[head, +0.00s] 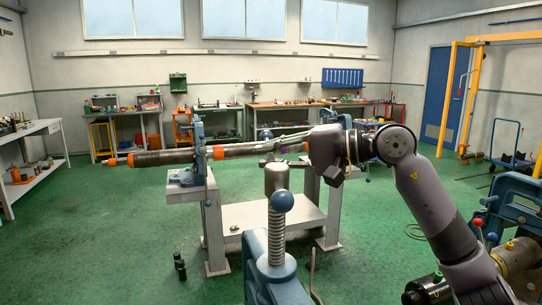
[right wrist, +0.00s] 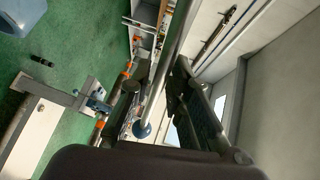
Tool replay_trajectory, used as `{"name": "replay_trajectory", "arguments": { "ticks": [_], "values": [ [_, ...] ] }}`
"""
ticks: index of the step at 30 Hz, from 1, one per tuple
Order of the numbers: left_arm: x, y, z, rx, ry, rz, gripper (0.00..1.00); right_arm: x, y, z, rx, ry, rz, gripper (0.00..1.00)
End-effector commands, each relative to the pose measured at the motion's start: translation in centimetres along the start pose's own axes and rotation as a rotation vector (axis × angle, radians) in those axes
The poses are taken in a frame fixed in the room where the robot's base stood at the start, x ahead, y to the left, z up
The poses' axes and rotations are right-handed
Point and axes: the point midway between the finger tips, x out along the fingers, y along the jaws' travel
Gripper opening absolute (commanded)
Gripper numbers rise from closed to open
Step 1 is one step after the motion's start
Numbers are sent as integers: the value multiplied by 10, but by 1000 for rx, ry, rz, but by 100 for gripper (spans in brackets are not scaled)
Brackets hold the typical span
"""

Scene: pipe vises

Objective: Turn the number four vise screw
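My right gripper (head: 288,146) reaches in from the right and sits at the right end of the pipe. In the right wrist view its two dark fingers (right wrist: 158,105) stand apart. A grey bar with a blue ball (right wrist: 142,130) at its end runs between them; I cannot tell whether they touch it. A blue vise (head: 199,150) stands on the grey bench and holds a long dark pipe (head: 165,157) with orange bands. A near vise screw (head: 278,238) stands upright, topped by a blue ball. No number four shows. My left gripper is not visible.
Another blue vise (head: 510,208) stands at the right, beside a red-knobbed lever (head: 478,235). The grey bench (head: 183,188) has a low white shelf (head: 268,214). A small dark object (head: 179,265) stands on the green floor, which is clear at the left.

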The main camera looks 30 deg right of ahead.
Motion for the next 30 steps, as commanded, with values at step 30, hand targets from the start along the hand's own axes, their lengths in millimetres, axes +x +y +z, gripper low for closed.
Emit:
{"name": "replay_trajectory", "arguments": {
  "ticks": [30],
  "values": [
    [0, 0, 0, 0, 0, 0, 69, -85, 2, 0, 1, 0, 3, 31]
  ]
}}
